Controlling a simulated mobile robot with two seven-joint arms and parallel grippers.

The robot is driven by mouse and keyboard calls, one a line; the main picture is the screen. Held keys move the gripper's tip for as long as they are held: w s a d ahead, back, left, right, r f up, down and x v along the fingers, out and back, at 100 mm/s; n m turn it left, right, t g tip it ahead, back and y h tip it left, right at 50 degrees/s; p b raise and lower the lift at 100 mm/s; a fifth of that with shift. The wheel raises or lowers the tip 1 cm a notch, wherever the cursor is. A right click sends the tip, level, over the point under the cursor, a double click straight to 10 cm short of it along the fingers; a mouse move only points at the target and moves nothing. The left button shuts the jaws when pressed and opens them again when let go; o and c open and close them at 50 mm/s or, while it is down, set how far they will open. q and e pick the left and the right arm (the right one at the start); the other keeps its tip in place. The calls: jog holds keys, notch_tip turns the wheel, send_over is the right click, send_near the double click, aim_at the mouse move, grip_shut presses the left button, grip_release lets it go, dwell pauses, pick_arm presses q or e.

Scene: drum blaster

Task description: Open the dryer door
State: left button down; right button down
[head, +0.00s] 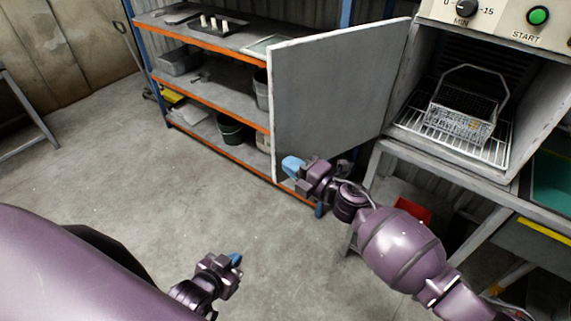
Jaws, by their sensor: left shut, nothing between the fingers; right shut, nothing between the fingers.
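The dryer (522,115) is a cream and grey box at the upper right with a dial and a green START button. Its grey door (335,95) stands wide open, swung out to the left. Inside, a wire basket (462,122) sits on a rack. My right gripper (291,166) is shut and empty, its blue fingertips in front of the door's lower free edge; I cannot tell whether they touch it. My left gripper (236,260) is shut and empty, low over the floor, well away from the door.
A shelf unit (215,87) with orange edges stands behind the door, holding trays, buckets and small white items. The dryer rests on a metal stand (440,168). A red container (408,207) is beneath it. The concrete floor (120,170) at left is clear.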

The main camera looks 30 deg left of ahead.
jog(key=s+d, duration=0.5)
jog(key=d, duration=0.4)
jog(key=shift+s+p, duration=0.25)
jog(key=shift+p, duration=0.1)
jog(key=w+d+r+m+t+h, duration=0.2)
jog(key=w+d+r+m+t, duration=0.45)
jog(key=m, duration=0.45)
jog(key=d+f+m+t+h, duration=0.2)
jog(key=d+m+h, duration=0.2)
jog(key=d+m, duration=0.2)
jog(key=d+f+m+t+h, duration=0.3)
jog(key=d+m, duration=0.3)
jog(key=d, duration=0.1)
jog(key=s+d+f+m+g+h, duration=0.1)
jog(key=s+d+f+m+h, duration=0.3)
jog(key=d, duration=0.3)
jog(key=s+d+f+m+g+h, duration=0.1)
jog(key=s+d+f+m+h, duration=0.15)
jog(key=s+d+f, duration=0.45)
jog(key=s+d+f+m+g+h, duration=0.2)
jog(key=s+d+f, duration=0.4)
jog(key=s, duration=0.5)
jog(key=shift+d+f, duration=0.4)
jog(key=shift+d, duration=0.3)
